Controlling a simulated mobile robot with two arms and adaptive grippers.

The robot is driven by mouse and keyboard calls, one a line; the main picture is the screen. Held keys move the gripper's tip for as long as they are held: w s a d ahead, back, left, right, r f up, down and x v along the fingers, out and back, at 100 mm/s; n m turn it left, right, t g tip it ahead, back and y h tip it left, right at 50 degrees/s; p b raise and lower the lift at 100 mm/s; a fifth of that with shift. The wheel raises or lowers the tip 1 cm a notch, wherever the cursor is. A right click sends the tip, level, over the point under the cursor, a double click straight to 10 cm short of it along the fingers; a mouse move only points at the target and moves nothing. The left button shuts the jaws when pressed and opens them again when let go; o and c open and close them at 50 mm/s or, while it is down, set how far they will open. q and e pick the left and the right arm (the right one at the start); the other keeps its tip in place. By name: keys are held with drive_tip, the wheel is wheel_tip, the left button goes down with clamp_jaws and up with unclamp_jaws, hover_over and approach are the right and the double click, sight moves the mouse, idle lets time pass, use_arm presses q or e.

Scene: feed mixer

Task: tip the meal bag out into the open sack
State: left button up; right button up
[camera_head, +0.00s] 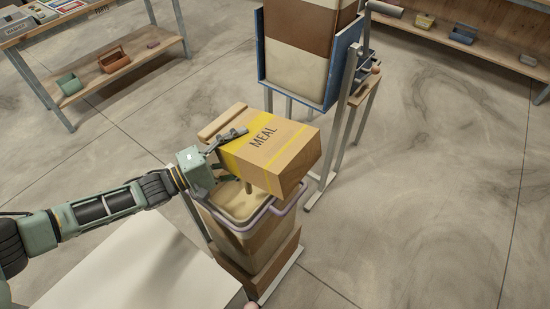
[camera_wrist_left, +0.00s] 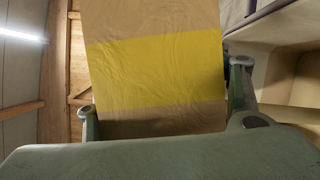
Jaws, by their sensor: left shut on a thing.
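The meal bag (camera_head: 270,150) is a brown block-shaped bag with yellow bands and the word MEAL. My left gripper (camera_head: 228,157) is shut on its left end and holds it tilted over the open sack (camera_head: 258,238), with its right end lower. The sack stands upright below, its mouth held by a pale rim, with a light-coloured inside. A thin brown strand shows between the bag and the sack mouth; I cannot tell if it is pouring meal. In the left wrist view the bag (camera_wrist_left: 155,75) fills the space between the fingers. My right gripper is not in view.
A blue-framed hopper (camera_head: 310,65) on legs stands just behind the bag. A white tabletop (camera_head: 130,262) lies at the front left. A workbench (camera_head: 90,60) with bins is at the back left, shelves (camera_head: 480,55) at the back right. The floor at right is clear.

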use_arm(q)
drive_tip(key=shift+r, duration=0.2)
idle(0.3)
drive_tip(key=shift+w+a+n+t+b, duration=0.2)
drive_tip(key=shift+n+t+b, duration=0.15)
drive_tip(key=shift+n, duration=0.15)
drive_tip(key=shift+a+r+n, duration=0.1)
drive_tip(key=shift+a+n, duration=0.05)
drive_tip(key=shift+n, duration=0.35)
drive_tip(key=shift+w+a+n+t+h+b, duration=0.2)
drive_tip(key=shift+a+n+t+h+b, duration=0.1)
drive_tip(key=shift+n+b, duration=0.3)
drive_tip(key=shift+w+n, duration=0.1)
drive_tip(key=shift+n, duration=0.3)
drive_tip(key=shift+r, duration=0.1)
drive_tip(key=shift+a, duration=0.1)
idle(0.6)
